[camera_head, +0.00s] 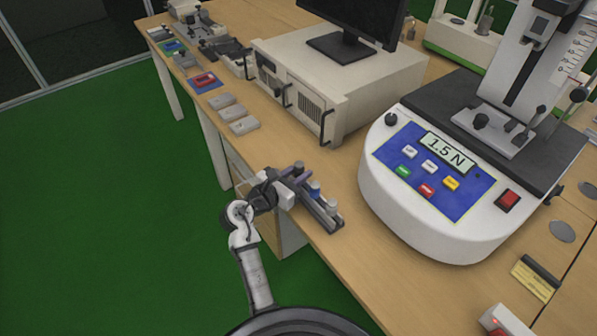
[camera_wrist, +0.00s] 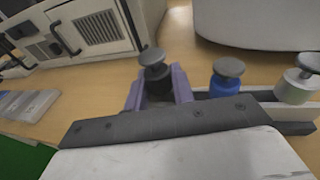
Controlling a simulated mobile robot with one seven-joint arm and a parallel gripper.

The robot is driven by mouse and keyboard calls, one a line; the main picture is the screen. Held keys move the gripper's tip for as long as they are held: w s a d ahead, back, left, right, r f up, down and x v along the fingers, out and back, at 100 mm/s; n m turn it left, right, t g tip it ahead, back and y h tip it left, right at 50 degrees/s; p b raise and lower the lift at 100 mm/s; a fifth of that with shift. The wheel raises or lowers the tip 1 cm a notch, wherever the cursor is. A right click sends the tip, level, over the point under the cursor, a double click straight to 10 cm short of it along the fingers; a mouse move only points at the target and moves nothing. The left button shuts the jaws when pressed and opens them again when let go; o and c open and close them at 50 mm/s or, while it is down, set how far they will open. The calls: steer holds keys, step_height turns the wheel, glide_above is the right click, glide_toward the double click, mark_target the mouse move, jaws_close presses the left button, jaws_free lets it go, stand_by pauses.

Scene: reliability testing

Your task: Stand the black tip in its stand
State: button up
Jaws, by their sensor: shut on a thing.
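The black tip (camera_wrist: 155,76) has a grey round cap and is upright between the purple fingers of my gripper (camera_wrist: 158,88), which are shut on it. In the head view the black tip (camera_head: 298,168) shows at the far end of the dark grey stand (camera_head: 322,213), with my gripper (camera_head: 294,177) around it. The stand (camera_wrist: 296,128) also shows at the right in the wrist view. The black tip's lower end is hidden by my gripper, so I cannot tell if it is seated or just above the stand.
A blue tip (camera_head: 315,188) and a whitish-green tip (camera_head: 333,206) stand upright in the stand, right of my gripper. The white force tester (camera_head: 440,235) is to the right. A beige computer case (camera_head: 330,85) is behind. Grey blocks (camera_head: 238,120) lie at the left.

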steer(key=shift+f, duration=0.45)
steer(key=shift+f, duration=0.3)
